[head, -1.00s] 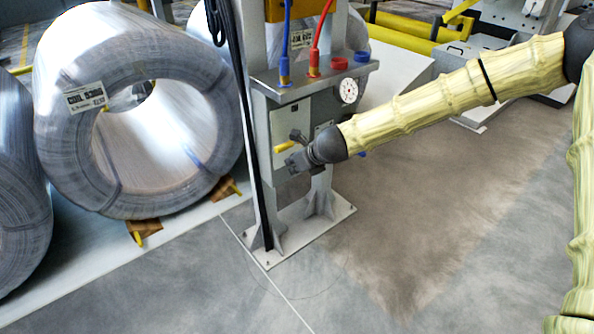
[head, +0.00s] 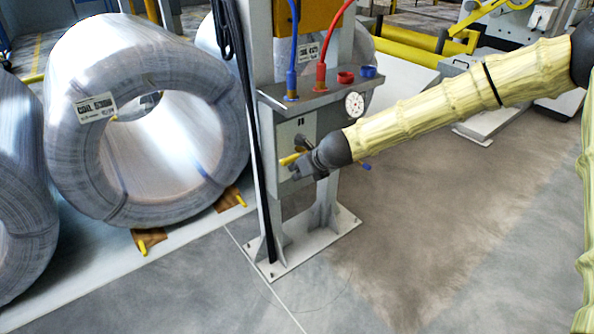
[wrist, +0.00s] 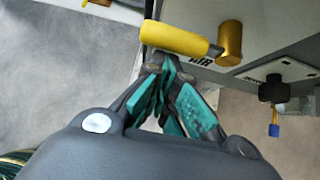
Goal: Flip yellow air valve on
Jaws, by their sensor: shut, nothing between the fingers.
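The yellow air valve handle (head: 290,159) sticks out to the left from the grey panel on the post in the head view. In the wrist view the yellow handle (wrist: 188,40) lies roughly level, with a metal stem running to a yellow round hub (wrist: 230,42) on the panel. My gripper (head: 297,172) is at the panel front, close by the handle. In the wrist view my gripper (wrist: 168,66) is shut and empty, its teal-padded fingertips just below the handle's middle. I cannot tell whether they touch it.
A black knob (wrist: 273,90) with a blue tip sits on the panel to the right. A shelf (head: 320,95) with blue and red hoses and a gauge (head: 354,104) is above. A large wire coil (head: 60,150) stands left; floor in front is clear.

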